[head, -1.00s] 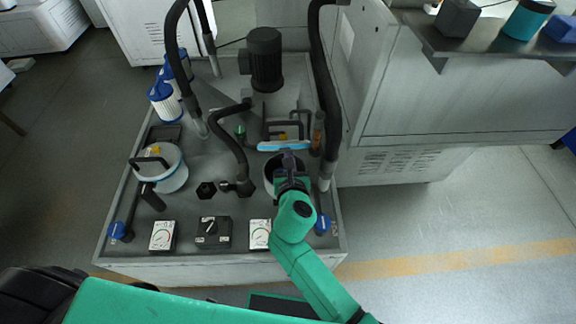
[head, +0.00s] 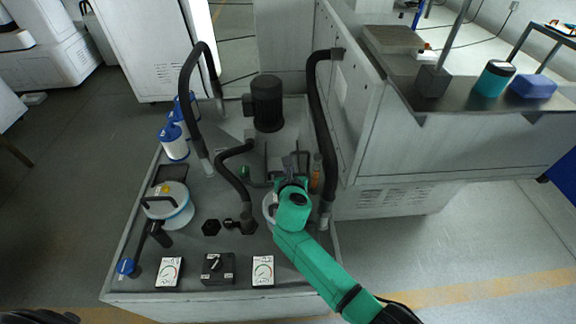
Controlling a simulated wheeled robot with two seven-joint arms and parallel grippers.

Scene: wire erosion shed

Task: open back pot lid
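A pot (head: 269,207) stands at the right of the machine top. Only a pale strip of its left side shows; my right arm covers the rest. Its lid cannot be made out now. My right gripper (head: 285,183) is over the back of this pot, in front of dark bent bars (head: 298,160). Its fingers are mostly hidden by my green wrist, so its opening does not show. A second pot (head: 177,217) at the left has its white lid (head: 172,195) on, with a dark handle. My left gripper is not in view.
A black motor (head: 267,104) and black hoses (head: 321,120) rise behind and beside the pots. Gauges (head: 263,271) and a switch box (head: 217,268) line the front edge. An orange-brown bottle (head: 315,175) stands close right of my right gripper.

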